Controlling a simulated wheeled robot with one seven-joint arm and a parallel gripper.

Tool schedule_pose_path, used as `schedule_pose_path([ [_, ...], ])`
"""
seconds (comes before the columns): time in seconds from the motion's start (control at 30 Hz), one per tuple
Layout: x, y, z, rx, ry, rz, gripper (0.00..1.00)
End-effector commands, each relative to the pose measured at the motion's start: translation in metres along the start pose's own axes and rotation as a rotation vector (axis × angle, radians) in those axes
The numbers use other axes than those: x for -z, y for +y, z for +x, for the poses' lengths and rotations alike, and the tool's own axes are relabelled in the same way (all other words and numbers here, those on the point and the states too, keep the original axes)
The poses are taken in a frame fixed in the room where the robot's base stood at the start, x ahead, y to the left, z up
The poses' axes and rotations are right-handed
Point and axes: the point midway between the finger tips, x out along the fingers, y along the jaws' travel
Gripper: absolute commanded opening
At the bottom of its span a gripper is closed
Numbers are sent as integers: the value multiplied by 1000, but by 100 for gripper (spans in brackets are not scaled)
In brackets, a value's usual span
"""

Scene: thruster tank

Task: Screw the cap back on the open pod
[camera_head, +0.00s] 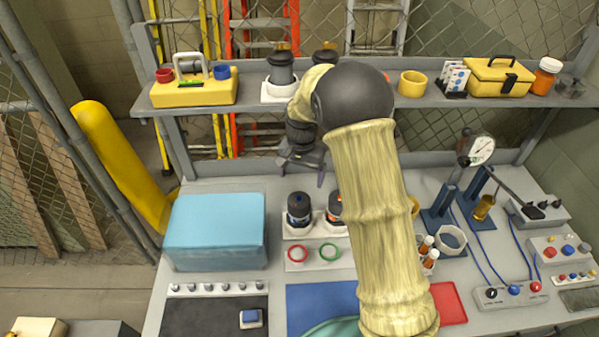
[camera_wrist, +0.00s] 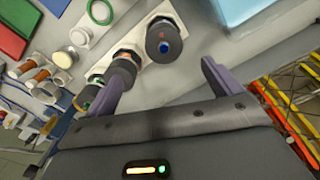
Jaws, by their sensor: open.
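My gripper (camera_head: 304,170) is open and empty, above the back of the bench, below the shelf. Its two purple-grey fingers stand wide apart in the wrist view (camera_wrist: 160,86). Two dark cylindrical pods stand in a white holder: a left one with blue marks (camera_head: 298,208) and a right one with orange-red marks (camera_head: 334,205), partly behind my arm. I cannot tell surely which pod is open. No loose cap is clearly identifiable.
Red (camera_head: 297,253) and green (camera_head: 330,252) rings lie in front of the pods. A light-blue box (camera_head: 215,232) stands left. The shelf (camera_head: 150,103) behind carries a yellow toolbox (camera_head: 498,77) and dark stepped pieces (camera_head: 281,66). My arm hides part of the bench's middle.

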Motion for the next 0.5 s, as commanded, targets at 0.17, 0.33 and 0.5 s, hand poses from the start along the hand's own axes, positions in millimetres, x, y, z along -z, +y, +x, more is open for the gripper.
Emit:
schedule_pose_path([
  [0.17,4,-10,5,-6,-7,19,91],
  [0.33,4,-10,5,-6,-6,17,91],
  [0.5,4,-9,7,-6,-7,17,91],
])
